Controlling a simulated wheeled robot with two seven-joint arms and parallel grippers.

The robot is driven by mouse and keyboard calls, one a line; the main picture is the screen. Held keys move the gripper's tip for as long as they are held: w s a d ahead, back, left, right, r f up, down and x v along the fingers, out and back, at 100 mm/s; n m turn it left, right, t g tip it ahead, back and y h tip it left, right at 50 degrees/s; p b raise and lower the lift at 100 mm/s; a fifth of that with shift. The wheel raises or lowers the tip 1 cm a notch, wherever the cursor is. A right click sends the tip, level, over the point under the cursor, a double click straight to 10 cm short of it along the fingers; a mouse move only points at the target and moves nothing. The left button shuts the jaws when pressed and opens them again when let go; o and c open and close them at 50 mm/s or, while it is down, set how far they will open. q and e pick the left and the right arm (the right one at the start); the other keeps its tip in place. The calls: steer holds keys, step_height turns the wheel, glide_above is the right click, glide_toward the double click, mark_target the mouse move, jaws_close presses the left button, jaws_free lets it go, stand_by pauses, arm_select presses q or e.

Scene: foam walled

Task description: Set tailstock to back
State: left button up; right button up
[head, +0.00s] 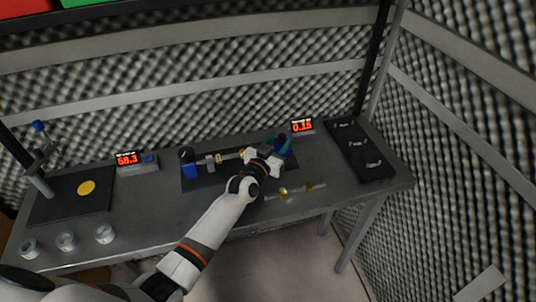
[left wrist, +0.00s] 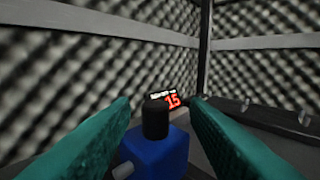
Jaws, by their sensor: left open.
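A blue block with a black knob, likely the tailstock (left wrist: 168,150), shows in the left wrist view, low between the two teal fingers of my left gripper (left wrist: 160,104). The fingers are apart, with a finger on each side of the block; I cannot tell whether they touch it. In the head view my left gripper (head: 279,146) is over the right end of the dark lathe bed (head: 205,183) and mostly hides that block. Another blue block with a black top (head: 189,168) stands at the bed's left end. My right gripper is not in view.
Red displays read 58.3 (head: 127,158) and 0.15 (head: 302,126) behind the bed. A black tray (head: 358,151) with small parts lies right. Brass pieces (head: 296,190) lie in front. Foam walls enclose the bench.

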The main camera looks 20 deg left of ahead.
arm_select(q)
steer(key=s, duration=0.2)
steer(key=s+a, duration=0.1)
steer(key=s, duration=0.5)
steer(key=shift+a, duration=0.25)
